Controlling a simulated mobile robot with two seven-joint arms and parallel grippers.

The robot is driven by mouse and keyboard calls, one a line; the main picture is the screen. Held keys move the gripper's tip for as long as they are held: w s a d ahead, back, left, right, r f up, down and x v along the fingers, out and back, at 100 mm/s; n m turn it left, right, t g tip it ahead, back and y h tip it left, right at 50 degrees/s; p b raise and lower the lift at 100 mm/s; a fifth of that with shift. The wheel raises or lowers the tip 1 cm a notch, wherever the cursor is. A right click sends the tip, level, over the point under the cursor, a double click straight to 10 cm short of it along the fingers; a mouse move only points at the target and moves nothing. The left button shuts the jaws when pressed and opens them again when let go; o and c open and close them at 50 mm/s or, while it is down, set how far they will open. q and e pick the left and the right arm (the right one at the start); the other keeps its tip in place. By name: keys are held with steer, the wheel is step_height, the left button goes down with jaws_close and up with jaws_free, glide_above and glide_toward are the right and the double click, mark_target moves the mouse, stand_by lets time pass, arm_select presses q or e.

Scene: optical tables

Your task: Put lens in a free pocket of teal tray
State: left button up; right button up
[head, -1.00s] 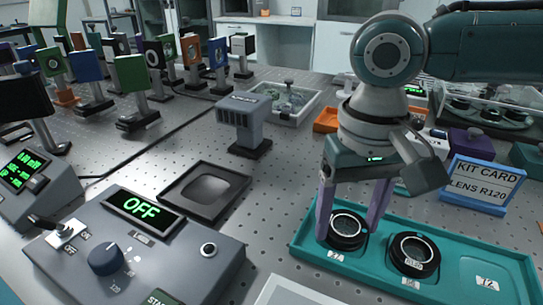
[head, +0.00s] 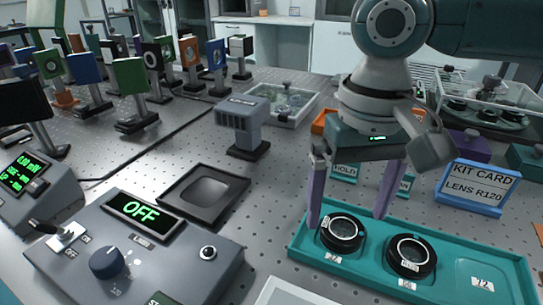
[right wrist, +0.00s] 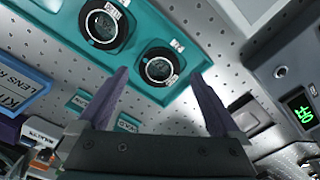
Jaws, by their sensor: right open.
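The teal tray (head: 345,266) lies at the front right of the table. A black-ringed lens (head: 342,232) sits in its left pocket; it also shows in the right wrist view (right wrist: 158,69). A second black-ringed lens (head: 410,256) sits in the middle pocket, and in the right wrist view (right wrist: 104,26). The tray's right end shows no lens, only a pale label (head: 482,284). My right gripper (head: 347,219) is open and empty, its purple fingers pointing down above and either side of the left-pocket lens, clear of it. My left gripper is not in view.
A blue kit card (head: 474,187) reading "LENS R120" stands behind the tray. A grey control box (head: 150,250) showing OFF is at front left. A black square tray (head: 203,194) and a grey instrument (head: 245,122) stand mid-table. Mounted optics crowd the back left.

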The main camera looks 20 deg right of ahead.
mark_target(343, 229)
step_height(343, 229, up, 9)
steer(key=p, duration=0.1)
steer(key=shift+r, duration=0.1)
